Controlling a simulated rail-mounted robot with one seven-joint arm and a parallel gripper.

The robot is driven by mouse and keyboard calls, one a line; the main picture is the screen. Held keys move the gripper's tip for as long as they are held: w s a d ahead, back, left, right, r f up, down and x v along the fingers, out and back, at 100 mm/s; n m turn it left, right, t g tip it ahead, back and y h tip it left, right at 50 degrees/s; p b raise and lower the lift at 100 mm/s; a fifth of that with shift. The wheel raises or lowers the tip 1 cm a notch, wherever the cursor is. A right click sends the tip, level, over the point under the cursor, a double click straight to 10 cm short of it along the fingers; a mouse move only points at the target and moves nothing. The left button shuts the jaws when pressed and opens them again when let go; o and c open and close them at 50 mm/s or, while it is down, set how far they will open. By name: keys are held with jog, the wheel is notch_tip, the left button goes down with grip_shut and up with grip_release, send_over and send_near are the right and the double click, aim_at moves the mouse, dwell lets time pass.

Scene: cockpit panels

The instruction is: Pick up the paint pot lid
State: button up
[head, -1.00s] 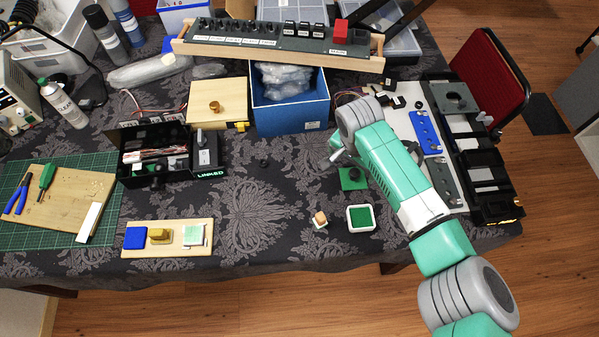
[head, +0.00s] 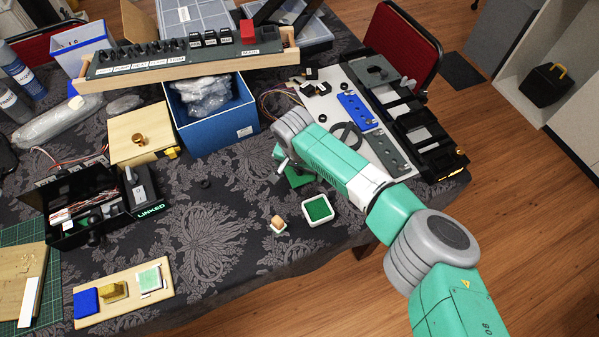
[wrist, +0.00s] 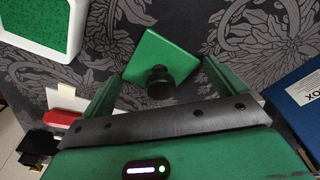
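The paint pot lid is a green square plate with a black round knob; it lies on the patterned cloth in the wrist view (wrist: 180,50). In the head view the lid (head: 299,179) is partly hidden by my gripper (head: 284,164). In the wrist view my gripper (wrist: 162,74) is open, with one green finger on each side of the lid and knob. I see nothing held, and cannot tell how far the fingertips are above the cloth. The white paint pot with green inside (head: 318,208) stands just right of and nearer than the lid.
A blue box (head: 243,118) with plastic bags is behind the lid. Panel parts on a white board (head: 335,78) lie behind my arm. The cloth left of the lid is mostly clear.

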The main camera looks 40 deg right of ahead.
jog(key=c, duration=0.5)
jog(key=shift+r, duration=0.1)
